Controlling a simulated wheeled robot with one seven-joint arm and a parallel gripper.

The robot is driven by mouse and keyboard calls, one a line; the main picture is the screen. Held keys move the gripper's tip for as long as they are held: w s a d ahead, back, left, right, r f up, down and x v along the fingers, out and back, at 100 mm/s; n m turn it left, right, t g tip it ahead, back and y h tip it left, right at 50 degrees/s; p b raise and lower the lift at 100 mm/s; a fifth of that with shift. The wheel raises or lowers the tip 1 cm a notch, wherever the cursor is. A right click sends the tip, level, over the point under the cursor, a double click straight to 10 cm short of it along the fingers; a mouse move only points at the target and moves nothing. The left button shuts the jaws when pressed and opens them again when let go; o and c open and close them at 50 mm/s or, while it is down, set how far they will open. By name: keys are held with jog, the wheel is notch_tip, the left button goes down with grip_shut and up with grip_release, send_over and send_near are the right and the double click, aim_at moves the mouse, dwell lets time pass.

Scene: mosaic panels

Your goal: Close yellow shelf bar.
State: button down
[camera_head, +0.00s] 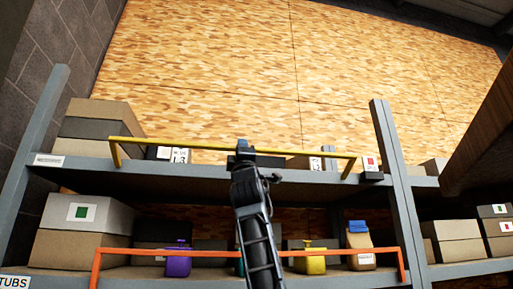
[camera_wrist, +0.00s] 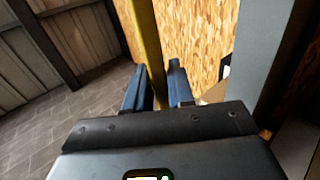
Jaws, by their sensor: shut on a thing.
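The yellow shelf bar (camera_head: 302,152) runs across the front of the upper shelf in the head view, with a short bent end at each side. My gripper (camera_head: 245,149) is at the middle of the bar, with my arm reaching up from below. In the wrist view the yellow bar (camera_wrist: 151,50) passes between the two blue fingers of my gripper (camera_wrist: 160,88), which are shut on it. The arm hides a small part of the bar and shelf behind it.
An orange bar (camera_head: 200,252) crosses the lower shelf below. Boxes (camera_head: 95,125) stand on the upper shelf. A purple container (camera_head: 178,264), a yellow one (camera_head: 311,262) and a blue-topped bag (camera_head: 359,240) stand on the lower shelf. A grey upright post (camera_head: 398,185) is at right.

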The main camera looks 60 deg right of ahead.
jog(key=w+d+r+g+y, duration=0.5)
jog(key=d+g+y, duration=0.1)
jog(key=y, duration=0.3)
jog(key=shift+g+y+p, duration=0.3)
jog(key=shift+g+y, duration=0.1)
jog(key=shift+g, duration=0.5)
jog(key=shift+w+r, duration=0.1)
jog(key=c, duration=1.2)
grip_release()
jog(key=shift+w+d, duration=0.15)
jog(key=shift+d, duration=0.05)
jog(key=shift+o, duration=0.8)
jog(key=shift+a, duration=0.1)
jog(key=b+v, duration=0.3)
jog(key=v, duration=0.4)
jog(key=shift+s+a, duration=0.25)
jog(key=shift+s, duration=0.05)
